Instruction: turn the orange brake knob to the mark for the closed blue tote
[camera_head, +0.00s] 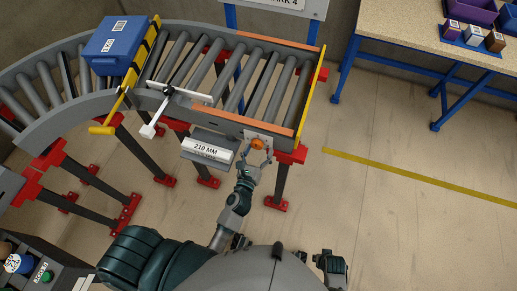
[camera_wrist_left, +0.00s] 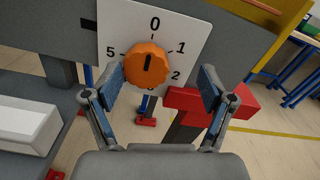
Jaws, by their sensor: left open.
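The orange knob (camera_head: 257,143) is on a white dial plate (camera_wrist_left: 178,28) at the near right end of the conveyor. In the left wrist view, the knob (camera_wrist_left: 147,63) has a black pointer line aimed up toward 0. Marks 1, 2 and 5 show, and the lower marks are partly or fully hidden. My left gripper (camera_head: 257,160) is open in front of the knob. In the wrist view its fingers (camera_wrist_left: 160,80) are spread to both sides, with visible gaps. The closed blue tote (camera_head: 112,44), with a white label, sits on the rollers at the upper left.
A yellow and black striped bar (camera_head: 143,58) stands beside the tote. Red-footed conveyor legs (camera_head: 278,185) stand below. A workbench (camera_head: 400,35) is at the upper right; the floor between is clear.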

